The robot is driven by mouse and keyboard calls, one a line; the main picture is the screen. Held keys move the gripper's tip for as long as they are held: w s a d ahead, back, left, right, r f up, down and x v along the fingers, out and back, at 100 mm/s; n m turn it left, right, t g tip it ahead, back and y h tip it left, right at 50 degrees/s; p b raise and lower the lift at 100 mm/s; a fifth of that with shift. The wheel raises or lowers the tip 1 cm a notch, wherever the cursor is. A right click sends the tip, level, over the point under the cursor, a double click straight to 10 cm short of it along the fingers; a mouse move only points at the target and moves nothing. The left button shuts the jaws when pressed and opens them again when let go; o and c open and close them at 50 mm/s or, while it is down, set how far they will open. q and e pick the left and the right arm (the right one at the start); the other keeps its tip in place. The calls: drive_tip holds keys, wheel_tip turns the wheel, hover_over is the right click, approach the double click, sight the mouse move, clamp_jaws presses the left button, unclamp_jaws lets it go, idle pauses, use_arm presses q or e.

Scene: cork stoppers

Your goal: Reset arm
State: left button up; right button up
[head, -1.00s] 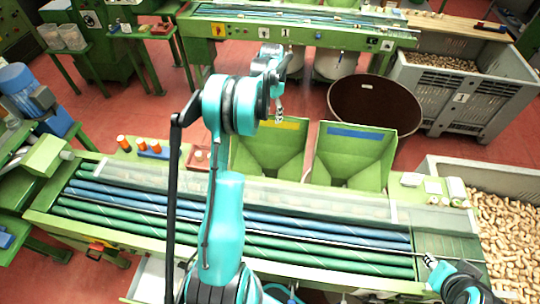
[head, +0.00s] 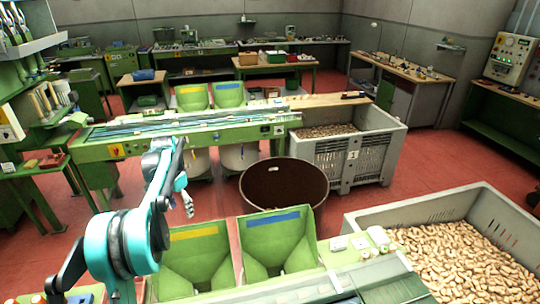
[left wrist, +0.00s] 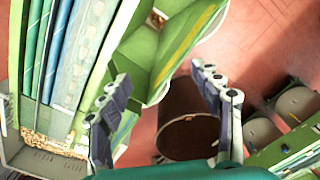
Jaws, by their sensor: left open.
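My left arm (head: 125,240) rises at the lower left of the head view. My left gripper (head: 187,203) hangs at its end, pointing down, above and behind the hopper with the yellow strip (head: 196,232). In the left wrist view my left gripper (left wrist: 158,78) has its two fingers wide apart with nothing between them. A green hopper and the brown round bin lie beyond the fingers there. My right gripper is out of the head view.
A second hopper with a blue strip (head: 272,218) stands beside the first. The brown round bin (head: 283,186) is behind them. A grey crate of corks (head: 484,196) is at the right, another (head: 392,150) farther back. Red floor (head: 430,170) lies between.

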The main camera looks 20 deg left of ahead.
use_arm(q)
drive_tip(key=s+d+f+t+b, duration=0.1)
drive_tip(key=s+d+b, duration=0.25)
drive_tip(key=d, duration=0.25)
drive_tip(key=s+d+f+n+t+b, duration=0.1)
drive_tip(key=s+d+b, duration=0.1)
drive_tip(key=d+b, duration=0.35)
drive_tip(key=s+d+f+t+b, duration=0.1)
drive_tip(key=s+d+f+b, duration=0.15)
drive_tip(key=d, duration=0.35)
drive_tip(key=s+d+f+n+t+b, duration=0.2)
drive_tip(key=s+d+f+t+b, duration=0.2)
drive_tip(key=s+d+f+b, duration=0.9)
drive_tip(key=s+f, duration=0.3)
drive_tip(key=f, duration=0.1)
drive_tip(key=shift+d, duration=0.15)
drive_tip(key=shift+f, duration=0.1)
